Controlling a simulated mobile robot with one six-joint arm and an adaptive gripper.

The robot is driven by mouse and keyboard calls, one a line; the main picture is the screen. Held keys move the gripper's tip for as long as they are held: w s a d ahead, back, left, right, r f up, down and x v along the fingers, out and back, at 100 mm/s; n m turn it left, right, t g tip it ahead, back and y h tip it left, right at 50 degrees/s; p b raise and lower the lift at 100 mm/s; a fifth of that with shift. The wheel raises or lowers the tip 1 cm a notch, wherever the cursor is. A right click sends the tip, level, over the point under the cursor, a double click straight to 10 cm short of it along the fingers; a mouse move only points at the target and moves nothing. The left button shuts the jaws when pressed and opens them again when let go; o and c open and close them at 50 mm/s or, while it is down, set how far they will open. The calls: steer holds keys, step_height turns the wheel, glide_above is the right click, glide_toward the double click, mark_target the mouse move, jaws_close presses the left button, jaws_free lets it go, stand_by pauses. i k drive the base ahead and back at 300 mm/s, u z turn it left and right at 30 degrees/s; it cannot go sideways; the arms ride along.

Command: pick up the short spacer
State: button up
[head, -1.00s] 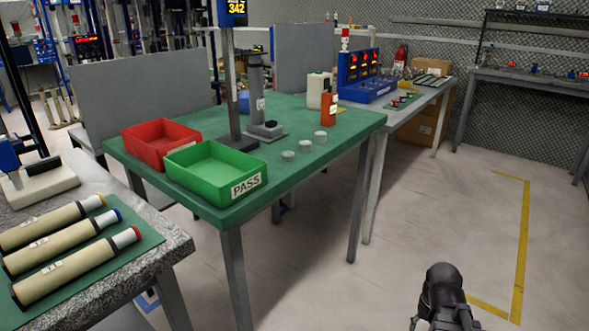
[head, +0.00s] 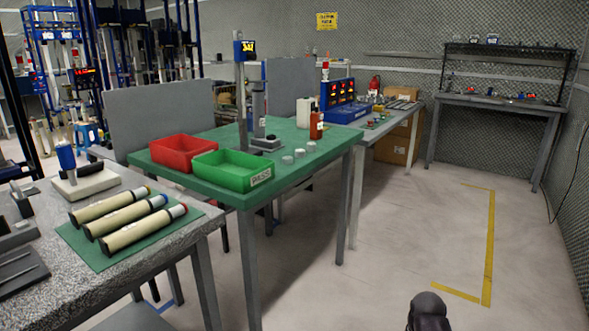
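Three small pale grey round pieces stand in a row near the right front edge of the green-topped table: a near one (head: 287,159), a middle one (head: 299,153) and a far one (head: 311,146). They look like spacers. They are too small here to tell which is the short one. A dark rounded part of my arm shows at the bottom edge, well away from the table. My gripper's fingers are not in view.
A red bin (head: 184,153) and a green PASS bin (head: 236,171) stand on the green table (head: 219,136), with a grey column gauge (head: 259,108) behind the pieces. A bench with tubes (head: 137,220) is at left. Floor (head: 400,230) at right is clear.

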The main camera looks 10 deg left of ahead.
mark_target(286, 160)
steer(key=z, duration=0.15)
steer(key=k, duration=0.65)
steer(key=u, duration=1.05)
steer(key=i, duration=1)
steer(key=u, duration=0.1)
